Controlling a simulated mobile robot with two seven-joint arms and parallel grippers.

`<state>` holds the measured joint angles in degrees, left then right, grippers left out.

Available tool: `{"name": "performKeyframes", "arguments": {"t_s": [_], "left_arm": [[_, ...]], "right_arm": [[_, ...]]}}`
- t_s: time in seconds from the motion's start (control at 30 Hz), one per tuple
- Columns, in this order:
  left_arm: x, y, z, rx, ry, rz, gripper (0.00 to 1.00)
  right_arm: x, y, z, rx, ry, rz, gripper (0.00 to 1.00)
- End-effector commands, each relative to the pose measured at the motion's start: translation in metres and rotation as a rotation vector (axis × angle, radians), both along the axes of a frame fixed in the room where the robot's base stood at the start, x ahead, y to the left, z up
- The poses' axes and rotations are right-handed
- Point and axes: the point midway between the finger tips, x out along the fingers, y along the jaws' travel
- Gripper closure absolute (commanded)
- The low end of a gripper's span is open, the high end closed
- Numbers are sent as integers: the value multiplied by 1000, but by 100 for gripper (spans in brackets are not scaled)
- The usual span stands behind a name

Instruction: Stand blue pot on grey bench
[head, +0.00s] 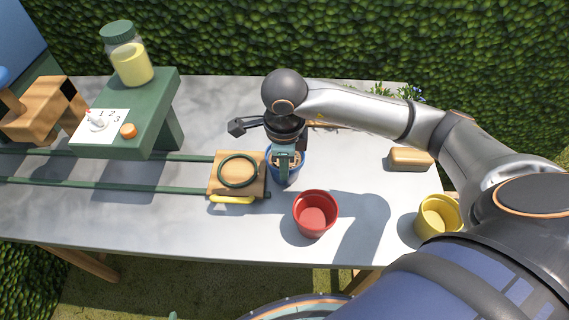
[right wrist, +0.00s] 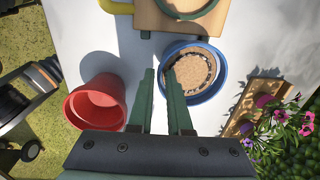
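The blue pot (right wrist: 207,97) has brown fill inside and shows from above in the right wrist view. In the head view the blue pot (head: 286,178) is partly hidden behind my right gripper (head: 285,160). The right gripper's green fingers (right wrist: 160,76) are parted, with pale bench top showing between them. One fingertip overlaps the pot's near rim and the other is outside it. I cannot tell whether they touch the wall. The pot appears upright on the grey bench (head: 150,222), though its base is hidden. My left gripper is not in view.
A wooden plate with a green ring (head: 216,188) and a yellow handle is just left of the pot. A red pot (head: 315,213) stands close in front. A yellow pot (head: 437,217) and a tan block (head: 410,159) are to the right. Pink flowers (right wrist: 280,120) are near the hedge.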

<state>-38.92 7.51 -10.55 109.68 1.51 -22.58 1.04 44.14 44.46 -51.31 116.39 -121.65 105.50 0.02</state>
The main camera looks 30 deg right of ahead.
Motion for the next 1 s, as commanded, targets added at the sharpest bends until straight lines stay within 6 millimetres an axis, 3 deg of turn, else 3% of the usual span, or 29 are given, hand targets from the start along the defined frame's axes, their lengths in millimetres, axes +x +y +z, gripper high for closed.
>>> {"name": "performKeyframes", "arguments": {"t_s": [0.13, 0.5, 1.0], "left_arm": [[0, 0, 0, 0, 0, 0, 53], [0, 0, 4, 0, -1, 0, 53], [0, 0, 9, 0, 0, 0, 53]], "right_arm": [[0, 0, 0, 0, 0, -1, 66], [1, 0, 7, 1, -3, -1, 66], [-5, 4, 105, -2, -5, 0, 66]]}}
